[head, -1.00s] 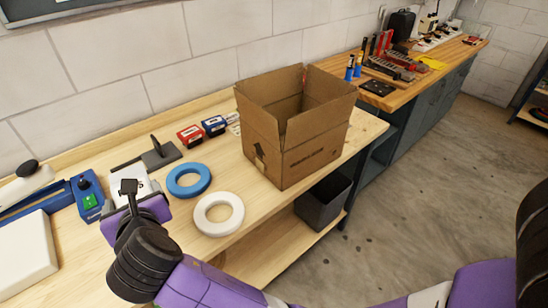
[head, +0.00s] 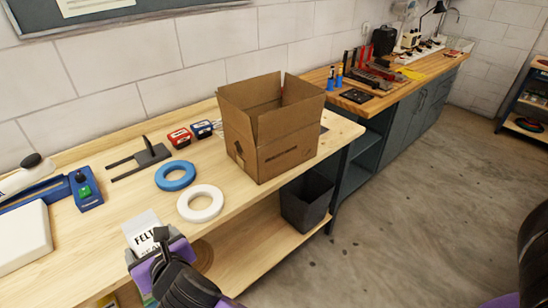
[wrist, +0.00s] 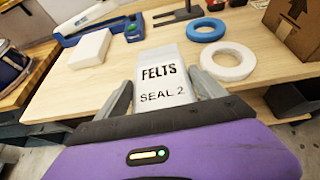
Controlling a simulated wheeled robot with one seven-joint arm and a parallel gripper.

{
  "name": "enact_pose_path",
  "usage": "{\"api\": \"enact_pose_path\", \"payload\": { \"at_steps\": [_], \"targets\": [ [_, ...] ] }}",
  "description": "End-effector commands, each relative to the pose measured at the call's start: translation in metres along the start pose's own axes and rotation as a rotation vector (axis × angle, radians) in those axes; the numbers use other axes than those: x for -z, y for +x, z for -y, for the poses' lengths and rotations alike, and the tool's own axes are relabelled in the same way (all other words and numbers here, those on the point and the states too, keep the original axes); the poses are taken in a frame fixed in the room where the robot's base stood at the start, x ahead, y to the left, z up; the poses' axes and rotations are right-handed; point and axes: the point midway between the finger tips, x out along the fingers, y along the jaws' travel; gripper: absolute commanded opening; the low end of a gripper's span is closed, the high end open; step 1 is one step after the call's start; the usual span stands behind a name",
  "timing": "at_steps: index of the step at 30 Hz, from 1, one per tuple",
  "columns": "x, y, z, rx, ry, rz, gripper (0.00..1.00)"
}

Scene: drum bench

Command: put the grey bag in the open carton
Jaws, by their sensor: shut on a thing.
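The grey bag (head: 143,232) is pale, with a label reading "FELTS" and "SEAL 2" in the wrist view (wrist: 163,75). My gripper (wrist: 163,97) is shut on its lower part, with one finger on each side. In the head view my gripper (head: 152,246) holds it at the bench's front edge, in front of the white ring. The open carton (head: 272,150) is brown cardboard with its flaps up. It stands on the right end of the bench, apart from the bag. Its inside floor is hidden.
A white ring (head: 200,190) and a blue ring (head: 175,166) lie between my gripper and the carton. Red (head: 179,137) and blue (head: 201,129) boxes stand behind. A dark bin (head: 306,203) sits on the lower shelf. A white block (head: 22,240) lies at left.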

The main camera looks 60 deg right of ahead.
Motion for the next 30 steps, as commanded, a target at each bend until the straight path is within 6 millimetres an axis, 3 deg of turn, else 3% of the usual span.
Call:
{"api": "enact_pose_path", "payload": {
  "at_steps": [5, 12, 15, 20, 30],
  "targets": [
    [0.048, -0.003, 0.003, -0.058, -0.03, -0.017, 0.37],
    [0.146, -0.018, 0.018, -0.173, -0.093, -0.038, 0.37],
    [0.173, -0.023, 0.027, -0.207, -0.111, -0.041, 0.37],
    [0.199, -0.027, 0.038, -0.241, -0.129, -0.048, 0.37],
    [0.212, -0.025, 0.042, -0.255, -0.136, -0.063, 0.37]
  ]
}}
